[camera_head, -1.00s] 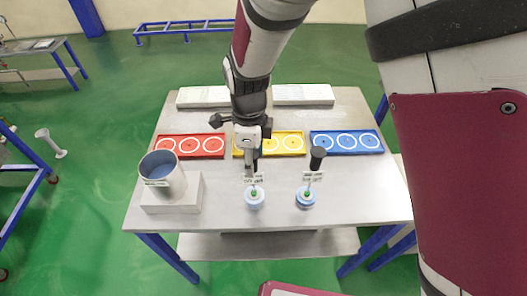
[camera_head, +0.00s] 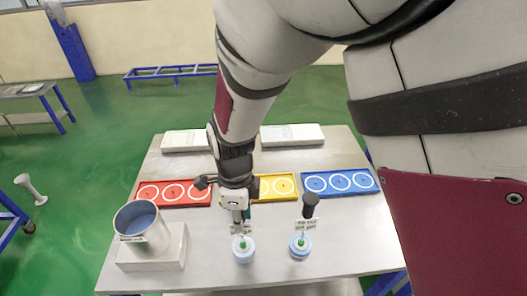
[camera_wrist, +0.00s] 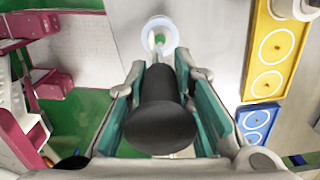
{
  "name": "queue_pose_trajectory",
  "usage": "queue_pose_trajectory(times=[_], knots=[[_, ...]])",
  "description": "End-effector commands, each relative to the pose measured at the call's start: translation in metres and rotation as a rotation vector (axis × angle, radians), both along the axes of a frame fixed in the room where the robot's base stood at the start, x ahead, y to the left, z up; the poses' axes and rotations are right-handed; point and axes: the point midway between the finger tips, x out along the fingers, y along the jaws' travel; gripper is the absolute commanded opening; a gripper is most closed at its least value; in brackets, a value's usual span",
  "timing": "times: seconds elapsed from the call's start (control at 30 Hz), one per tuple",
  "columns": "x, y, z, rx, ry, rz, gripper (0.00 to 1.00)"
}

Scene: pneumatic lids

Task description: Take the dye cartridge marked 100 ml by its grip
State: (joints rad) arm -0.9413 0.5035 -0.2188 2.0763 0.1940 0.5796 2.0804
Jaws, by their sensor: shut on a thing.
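Two dye cartridges stand on the table, each with a pale blue round base, a green centre, a small white label and a black grip on top. My gripper (camera_head: 238,214) reaches down onto the left cartridge (camera_head: 243,250). In the wrist view its teal-lined fingers (camera_wrist: 160,75) are shut on the black grip (camera_wrist: 160,115), one finger on each side; the pale blue base (camera_wrist: 158,35) shows beyond. The cartridge looks upright, with its base at the table. The right cartridge (camera_head: 300,246) stands apart with its grip (camera_head: 310,203) free. The label print is too small to read.
A grey cylindrical container (camera_head: 141,225) stands on a white block (camera_head: 152,254) at the left. Red (camera_head: 173,193), yellow (camera_head: 275,187) and blue (camera_head: 340,183) trays with white rings line the table behind. Two pale slabs (camera_head: 292,135) lie at the back.

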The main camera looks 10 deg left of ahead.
Motion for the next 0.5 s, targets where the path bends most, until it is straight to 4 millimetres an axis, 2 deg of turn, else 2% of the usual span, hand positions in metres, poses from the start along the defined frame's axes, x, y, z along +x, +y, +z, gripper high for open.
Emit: queue_pose_trajectory(times=[0.27, 0.5], knots=[[0.0, 0.0, 0.002, 0.0, -0.001, 0.0, 0.0], [-0.001, 0.0, 0.013, 0.001, -0.002, 0.0, 0.0]])
